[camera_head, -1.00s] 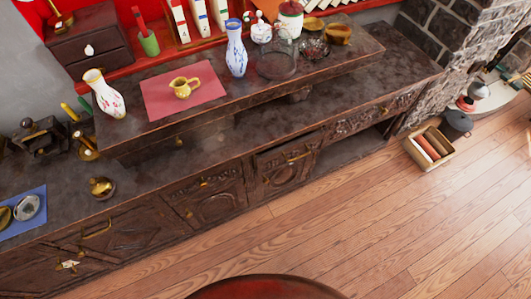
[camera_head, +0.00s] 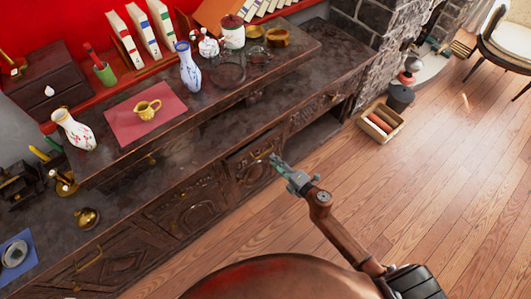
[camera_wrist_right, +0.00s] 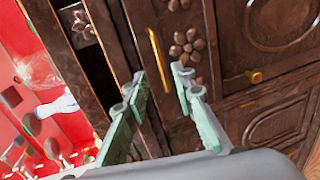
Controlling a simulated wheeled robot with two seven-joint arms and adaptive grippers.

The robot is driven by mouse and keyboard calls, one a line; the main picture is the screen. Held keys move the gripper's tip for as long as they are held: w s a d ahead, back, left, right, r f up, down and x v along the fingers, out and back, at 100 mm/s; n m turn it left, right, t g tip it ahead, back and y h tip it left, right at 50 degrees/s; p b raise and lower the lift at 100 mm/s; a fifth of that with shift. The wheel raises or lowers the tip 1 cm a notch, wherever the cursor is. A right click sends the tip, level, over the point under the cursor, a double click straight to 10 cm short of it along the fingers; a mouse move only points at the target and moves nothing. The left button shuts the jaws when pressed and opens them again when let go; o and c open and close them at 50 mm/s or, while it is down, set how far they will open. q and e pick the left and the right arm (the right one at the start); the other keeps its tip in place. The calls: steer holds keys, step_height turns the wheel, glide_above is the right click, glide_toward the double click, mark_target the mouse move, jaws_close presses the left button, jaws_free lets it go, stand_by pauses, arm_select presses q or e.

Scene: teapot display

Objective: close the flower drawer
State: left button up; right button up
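The flower drawer (camera_head: 245,158) is in the front of the dark carved cabinet, right of the middle. Its front (camera_wrist_right: 185,42) has a carved flower and a gold bar handle (camera_wrist_right: 155,55) in the right wrist view. A dark gap beside this front suggests that it stands out a little. My right gripper (camera_head: 279,164) is in front of the drawer; in the wrist view its two green fingers (camera_wrist_right: 158,82) are apart, with the handle showing between and beyond their tips. I cannot tell whether they touch it. My left gripper is not in view.
The countertop (camera_head: 140,195) holds a brass pot (camera_head: 87,218). The raised shelf holds a white vase (camera_head: 75,132), a yellow jug (camera_head: 146,109) and a blue-white vase (camera_head: 188,68). A crate (camera_head: 381,123) stands on the floor, right of the cabinet. The wooden floor at right is mostly clear.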

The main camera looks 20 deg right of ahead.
mark_target(265, 152)
steer(key=b+x, duration=0.1)
steer(key=x, duration=0.6)
steer(key=shift+w+a+f+b, duration=0.1)
steer(key=shift+w+b, duration=0.1)
steer(key=shift+b, duration=0.15)
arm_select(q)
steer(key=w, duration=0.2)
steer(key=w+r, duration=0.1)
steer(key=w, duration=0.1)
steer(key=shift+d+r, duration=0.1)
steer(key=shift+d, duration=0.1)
arm_select(e)
steer(key=shift+c, duration=0.5)
jaws_close()
